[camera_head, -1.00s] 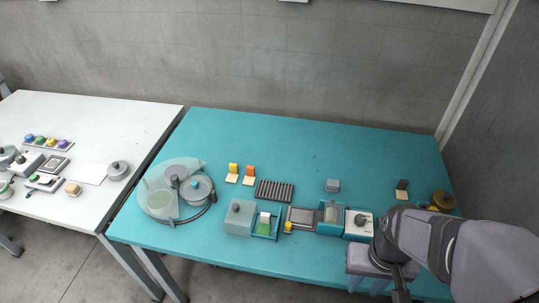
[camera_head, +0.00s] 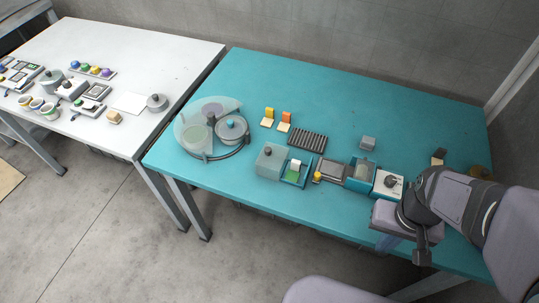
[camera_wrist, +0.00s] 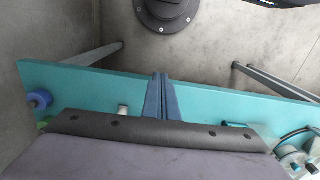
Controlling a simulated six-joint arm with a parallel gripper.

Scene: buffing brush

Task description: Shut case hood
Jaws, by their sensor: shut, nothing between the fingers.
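A translucent grey-green hood with a dark knob (camera_head: 269,160) stands near the front of the teal table. Beside it on the right is a small teal tray (camera_head: 305,180) holding a green and white block. Farther right is a teal case with a clear curved cover (camera_head: 361,174); I cannot tell which of these is the case hood. My gripper (camera_head: 385,244) is at the table's front right edge, right of these and apart from them. In the wrist view its blue fingers (camera_wrist: 159,98) are together and empty, over the teal table's edge.
A white box with a dark knob (camera_head: 388,183) stands close to my gripper. A round turntable station (camera_head: 212,129) and a dark ribbed rack (camera_head: 307,139) stand farther left. A white table (camera_head: 140,65) with more items is at the left. The back of the teal table (camera_head: 330,85) is mostly clear.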

